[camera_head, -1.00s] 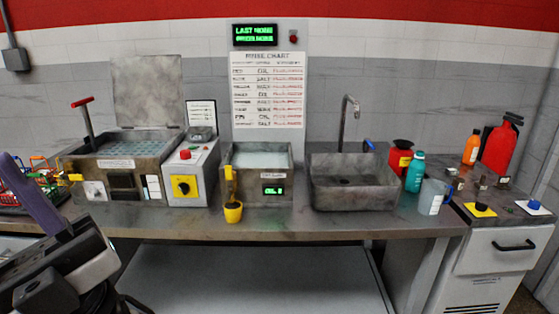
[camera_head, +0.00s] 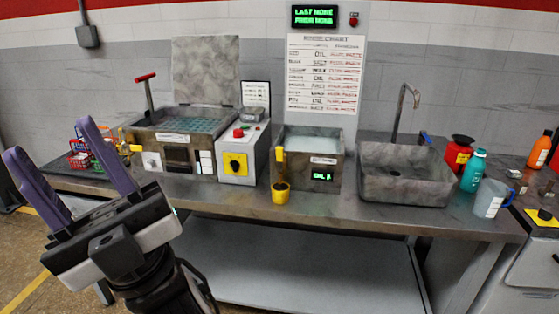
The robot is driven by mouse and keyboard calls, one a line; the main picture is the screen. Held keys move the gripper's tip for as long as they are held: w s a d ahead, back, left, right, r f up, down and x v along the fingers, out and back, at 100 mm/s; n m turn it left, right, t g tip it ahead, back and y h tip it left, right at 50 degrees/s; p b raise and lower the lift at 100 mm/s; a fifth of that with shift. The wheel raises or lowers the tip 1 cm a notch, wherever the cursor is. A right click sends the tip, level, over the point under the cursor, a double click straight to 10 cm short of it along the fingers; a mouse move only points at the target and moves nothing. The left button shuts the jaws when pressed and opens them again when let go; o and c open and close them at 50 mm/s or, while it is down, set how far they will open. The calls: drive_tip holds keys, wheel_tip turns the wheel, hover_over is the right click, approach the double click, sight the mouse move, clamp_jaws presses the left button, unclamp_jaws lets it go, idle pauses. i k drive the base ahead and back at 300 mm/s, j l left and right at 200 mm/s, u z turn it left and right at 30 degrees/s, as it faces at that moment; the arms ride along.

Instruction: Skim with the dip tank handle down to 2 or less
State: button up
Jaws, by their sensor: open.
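A grey tank (camera_head: 333,172) with pale liquid stands mid-bench, and I take it for the dip tank. Its front has a small white label and a green display (camera_head: 322,174) whose digit is too small to read surely. A yellow handle (camera_head: 280,158) is upright at its front left corner, above a yellow cup (camera_head: 281,193). A larger tank (camera_head: 180,125) on the left has a raised lid, a red-topped lever (camera_head: 147,84) and a yellow part at its left front. My gripper (camera_head: 51,142), with purple fingers, is open and empty at lower left, well apart from both tanks.
A sink (camera_head: 400,180) and bottles (camera_head: 474,170) are to the right. A red basket (camera_head: 80,150) is at the far left. Free floor shows at lower left.

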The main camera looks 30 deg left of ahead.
sight(278, 149)
drive_tip(key=i+j, duration=0.65)
drive_tip(key=j, duration=0.15)
